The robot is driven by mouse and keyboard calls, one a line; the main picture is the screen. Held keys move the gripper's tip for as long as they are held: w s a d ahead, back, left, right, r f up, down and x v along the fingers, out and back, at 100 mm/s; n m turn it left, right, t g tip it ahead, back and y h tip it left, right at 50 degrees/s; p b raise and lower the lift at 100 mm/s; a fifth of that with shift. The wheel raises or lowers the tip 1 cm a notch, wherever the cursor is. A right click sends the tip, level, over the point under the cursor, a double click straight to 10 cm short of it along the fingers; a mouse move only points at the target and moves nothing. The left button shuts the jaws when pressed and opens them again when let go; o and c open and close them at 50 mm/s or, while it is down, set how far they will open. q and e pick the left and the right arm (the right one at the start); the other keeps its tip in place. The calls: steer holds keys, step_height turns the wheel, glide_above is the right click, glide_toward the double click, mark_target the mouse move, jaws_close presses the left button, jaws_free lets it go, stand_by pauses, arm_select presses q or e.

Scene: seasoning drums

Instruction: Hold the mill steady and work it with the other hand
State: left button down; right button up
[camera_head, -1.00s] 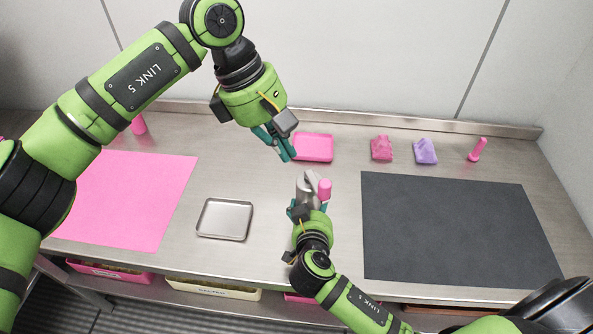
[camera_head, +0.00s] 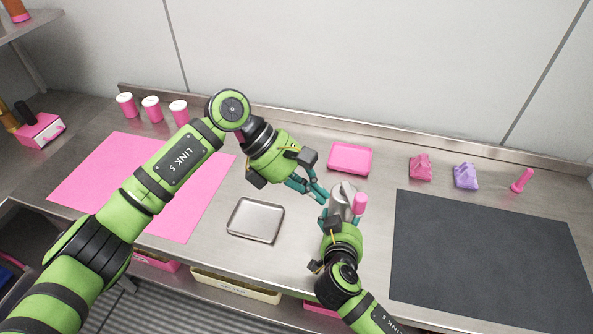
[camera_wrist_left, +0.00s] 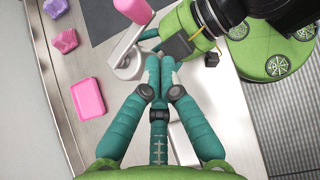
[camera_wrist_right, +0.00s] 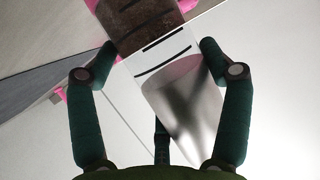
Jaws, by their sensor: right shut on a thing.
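The mill (camera_head: 342,196) is a grey metal cylinder with a crank on top and a pink knob (camera_head: 360,203) at the crank's end. It stands upright near the middle of the counter. My right gripper (camera_head: 341,220) is shut around its body; the right wrist view shows the mill's clear window with brown contents (camera_wrist_right: 145,22) between the fingers. My left gripper (camera_head: 322,196) is just left of the mill's top, fingertips together and apart from the pink knob. The left wrist view shows these closed fingertips (camera_wrist_left: 161,62) beside the mill top (camera_wrist_left: 124,64), holding nothing visible.
A metal tray (camera_head: 256,221) lies left of the mill and a pink tray (camera_head: 350,158) behind it. A dark mat (camera_head: 490,250) covers the right side, a pink mat (camera_head: 100,174) the left. Pink and purple small items and several pink cups stand along the back.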

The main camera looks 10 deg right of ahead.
mark_target(353, 203)
arm_select(q)
steer(key=shift+s+d+r, duration=0.1)
steer(key=shift+s+d, duration=0.3)
steer(key=shift+d, duration=0.5)
steer(key=shift+s+d, duration=0.4)
steer(key=shift+d, duration=0.45)
arm_select(e)
steer(key=shift+s, duration=0.1)
arm_select(q)
steer(key=shift+s+d+n+t+h, duration=0.3)
steer(key=shift+s+d+n+t, duration=0.05)
steer(key=shift+n+t, duration=0.5)
steer(key=shift+s+d+n, duration=0.2)
steer(key=shift+d+n, duration=0.05)
steer(key=shift+d, duration=0.25)
steer(key=shift+w+a, duration=0.15)
